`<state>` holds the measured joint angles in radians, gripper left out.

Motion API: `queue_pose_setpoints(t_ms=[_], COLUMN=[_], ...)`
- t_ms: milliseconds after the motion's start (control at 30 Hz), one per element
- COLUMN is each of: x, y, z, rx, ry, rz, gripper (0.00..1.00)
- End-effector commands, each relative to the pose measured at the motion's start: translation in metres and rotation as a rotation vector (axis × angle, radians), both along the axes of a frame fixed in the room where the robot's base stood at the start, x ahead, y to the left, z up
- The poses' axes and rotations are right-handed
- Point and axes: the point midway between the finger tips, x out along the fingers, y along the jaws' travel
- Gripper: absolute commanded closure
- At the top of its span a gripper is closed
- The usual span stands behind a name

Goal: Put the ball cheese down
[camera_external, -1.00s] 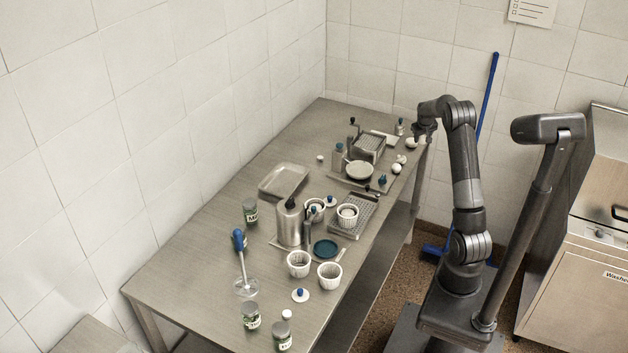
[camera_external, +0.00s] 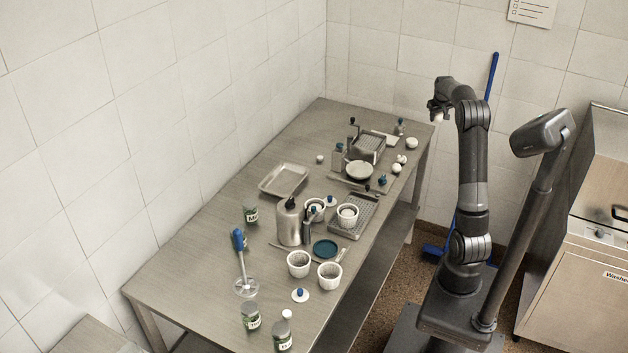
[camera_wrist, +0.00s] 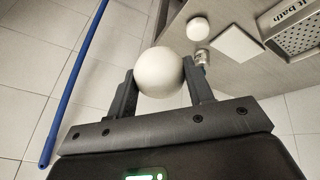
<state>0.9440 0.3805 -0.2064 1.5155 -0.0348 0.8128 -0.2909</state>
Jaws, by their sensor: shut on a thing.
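The ball cheese, a smooth white ball (camera_wrist: 158,72), sits between the two dark fingers of my gripper (camera_wrist: 159,84) in the wrist view. My gripper is shut on it. In the external view my gripper (camera_external: 437,108) is raised above the far right corner of the table, and the ball shows as a small pale spot under it (camera_external: 437,118). The ball looks clear of the tabletop. Another white ball (camera_external: 411,143) lies on the table near that corner; a white ball on the table also shows in the wrist view (camera_wrist: 197,28).
The steel table (camera_external: 210,260) carries a grater (camera_external: 368,147), a tray (camera_external: 284,180), white cups (camera_external: 329,274) and jars (camera_external: 250,316). More small white balls (camera_external: 397,168) lie along its right edge. A blue-handled broom (camera_external: 492,78) leans on the back wall. The far left tabletop looks clear.

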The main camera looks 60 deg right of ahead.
Motion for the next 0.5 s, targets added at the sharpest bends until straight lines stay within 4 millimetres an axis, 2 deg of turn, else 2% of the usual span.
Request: queue_pose_setpoints(t_ms=[100, 267, 367, 500], x=[0.004, 0.035, 0.057, 0.099], y=[0.002, 0.018, 0.03, 0.056], z=[0.02, 0.017, 0.017, 0.016], rx=[0.0, 0.004, 0.004, 0.007], ry=[0.0, 0.0, 0.001, 0.001], rz=[0.005, 0.045, 0.074, 0.129], gripper=[0.76, 0.76, 0.76, 0.76])
